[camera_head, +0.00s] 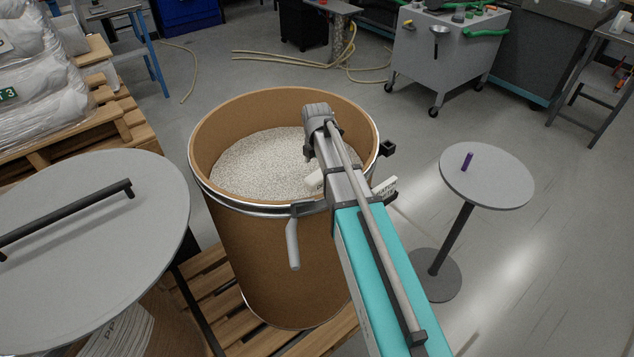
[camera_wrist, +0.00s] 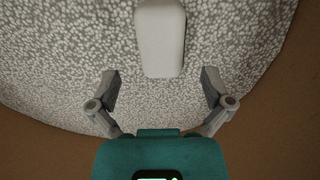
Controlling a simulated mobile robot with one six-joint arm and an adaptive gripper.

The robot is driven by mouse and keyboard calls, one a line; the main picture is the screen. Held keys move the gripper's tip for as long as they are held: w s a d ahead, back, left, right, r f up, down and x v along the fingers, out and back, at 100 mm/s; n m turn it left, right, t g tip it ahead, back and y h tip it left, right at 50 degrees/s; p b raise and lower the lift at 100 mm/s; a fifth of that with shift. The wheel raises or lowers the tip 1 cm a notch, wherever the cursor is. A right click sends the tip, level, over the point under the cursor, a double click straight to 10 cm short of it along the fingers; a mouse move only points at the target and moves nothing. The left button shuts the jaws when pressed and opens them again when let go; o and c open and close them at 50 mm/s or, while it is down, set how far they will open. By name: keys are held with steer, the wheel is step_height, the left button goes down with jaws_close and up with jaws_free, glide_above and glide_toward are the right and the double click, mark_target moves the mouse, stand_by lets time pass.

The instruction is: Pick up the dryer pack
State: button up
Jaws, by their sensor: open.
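The dryer pack (camera_wrist: 160,38) is a pale, rounded, oblong pack lying on the white pellets at the top middle of the wrist view. Its top end is cut off by the picture edge. My gripper (camera_wrist: 159,76) is open, one finger to each side, with the pack's near end between and just beyond the fingertips. Nothing is held. I cannot tell whether the fingers touch the pellets. In the head view my arm reaches over the open brown drum (camera_head: 270,255) and hides much of the inside, so I cannot surely make out the pack there.
The drum has a metal rim band with a lever (camera_head: 293,245) and stands on a wooden pallet (camera_head: 225,300). A lidded drum (camera_head: 90,215) stands at left. A small round table (camera_head: 500,180) with a purple object (camera_head: 467,161) stands at right. Open floor surrounds the table.

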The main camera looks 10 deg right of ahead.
steer(key=shift+f+b, duration=2.6)
steer(key=shift+b, duration=0.05)
steer(key=shift+d, duration=0.1)
steer(key=c, duration=1.1)
steer(key=shift+r, duration=0.15)
steer(key=shift+c, duration=0.2)
step_height(320, 180, up, 10)
steer(key=p, duration=1)
steer(key=shift+r+p, duration=0.15)
steer(key=shift+p, duration=0.15)
step_height(320, 180, up, 10)
steer(key=p, duration=1)
glide_above(317, 175)
steer(key=shift+r, duration=0.2)
